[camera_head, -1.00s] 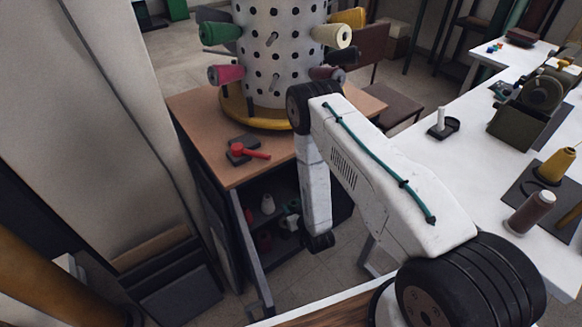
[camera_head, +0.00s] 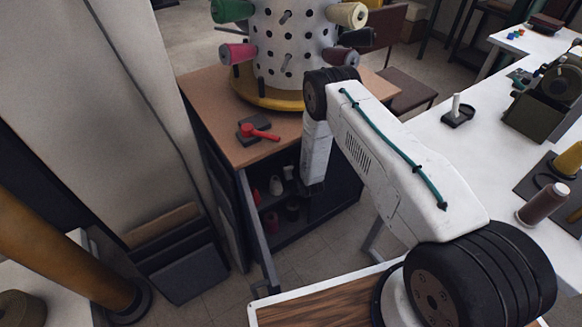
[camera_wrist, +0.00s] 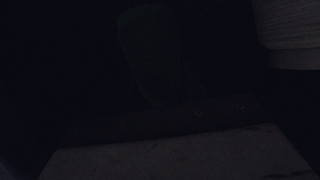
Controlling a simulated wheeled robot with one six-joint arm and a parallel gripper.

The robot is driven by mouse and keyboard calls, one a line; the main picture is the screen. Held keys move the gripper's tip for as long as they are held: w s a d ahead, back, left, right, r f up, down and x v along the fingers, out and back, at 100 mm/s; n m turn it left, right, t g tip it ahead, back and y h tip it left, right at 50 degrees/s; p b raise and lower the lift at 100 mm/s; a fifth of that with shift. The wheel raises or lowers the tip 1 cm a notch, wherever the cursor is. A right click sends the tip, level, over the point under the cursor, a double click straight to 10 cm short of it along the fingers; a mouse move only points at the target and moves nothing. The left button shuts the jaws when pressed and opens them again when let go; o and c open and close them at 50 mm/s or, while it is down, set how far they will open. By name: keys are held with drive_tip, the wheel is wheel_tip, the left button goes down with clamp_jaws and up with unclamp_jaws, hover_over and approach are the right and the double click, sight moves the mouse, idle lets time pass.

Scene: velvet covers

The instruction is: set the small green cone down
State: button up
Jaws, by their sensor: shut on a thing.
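In the wrist view, which is very dark, a faint dark greenish tapered shape (camera_wrist: 155,50), likely the small green cone, stands out beyond a dark edge. My gripper (camera_wrist: 165,98) is shut on it; its fingers are barely discernible. In the head view my forearm reaches down beside the wooden-topped cabinet (camera_head: 225,95), with its lower end at the open shelf space (camera_head: 325,215). The gripper and small cone are hidden there.
Several small spools, including a red one (camera_head: 271,222), stand inside the cabinet. Above, a perforated drum (camera_head: 290,45) carries thread cones. A white table (camera_head: 455,170) lies right. A pale ribbed thing (camera_wrist: 290,22) is close in the wrist view.

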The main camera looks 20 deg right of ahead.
drive_tip(key=shift+s+f, duration=0.15)
drive_tip(key=shift+f, duration=1.5)
drive_tip(key=shift+f, duration=0.2)
drive_tip(key=o, duration=1)
drive_tip(key=shift+r, duration=0.2)
drive_tip(key=v, duration=1.2)
